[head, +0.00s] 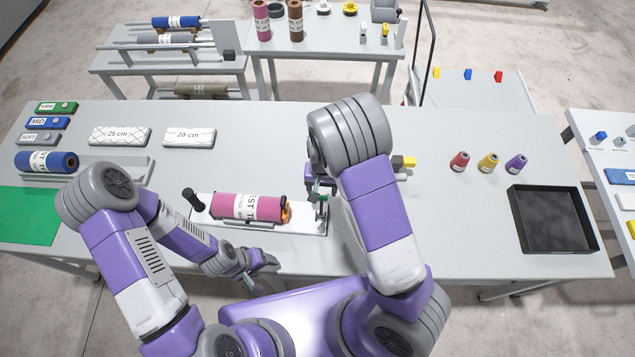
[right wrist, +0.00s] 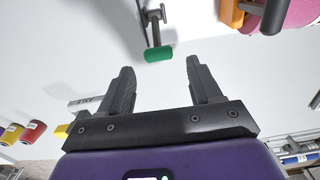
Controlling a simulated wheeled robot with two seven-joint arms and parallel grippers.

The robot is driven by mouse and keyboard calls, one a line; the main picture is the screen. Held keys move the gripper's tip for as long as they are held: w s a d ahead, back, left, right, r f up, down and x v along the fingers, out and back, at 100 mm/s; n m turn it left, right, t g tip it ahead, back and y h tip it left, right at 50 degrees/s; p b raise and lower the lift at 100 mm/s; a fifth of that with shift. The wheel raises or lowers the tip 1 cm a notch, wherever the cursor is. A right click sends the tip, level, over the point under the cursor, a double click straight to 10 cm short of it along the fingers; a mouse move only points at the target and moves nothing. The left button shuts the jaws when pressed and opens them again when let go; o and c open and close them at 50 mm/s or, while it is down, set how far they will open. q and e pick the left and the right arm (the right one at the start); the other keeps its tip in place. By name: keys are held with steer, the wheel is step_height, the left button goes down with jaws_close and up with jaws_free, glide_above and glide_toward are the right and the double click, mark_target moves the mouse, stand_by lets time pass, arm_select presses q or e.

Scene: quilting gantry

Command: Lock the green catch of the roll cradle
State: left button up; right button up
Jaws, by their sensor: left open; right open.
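The roll cradle (head: 306,224) is a white base on the grey table, in the middle of the head view. A pink labelled roll (head: 232,205) lies in it, with an orange part (head: 287,213) at its right end. The green catch (right wrist: 158,53) is a green-tipped grey lever in the right wrist view; it looks small at the cradle's right end in the head view (head: 323,198). My right gripper (right wrist: 161,76) is open and empty, the green tip just beyond and between its fingertips, apparently apart from them. My left gripper (head: 252,284) is open near the table's front edge, away from the cradle.
A blue roll (head: 47,162) lies at the left. Two white blocks, 25 cm (head: 119,136) and 20 cm (head: 189,137), lie behind the cradle. Red (head: 459,161), yellow (head: 488,162) and purple (head: 516,163) spools and a black tray (head: 567,245) are at the right.

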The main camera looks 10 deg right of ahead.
mark_target(322, 199)
step_height(322, 199, down, 8)
steer(key=shift+s+r, duration=0.1)
steer(key=shift+r, duration=0.15)
steer(key=shift+c, duration=0.3)
jaws_close()
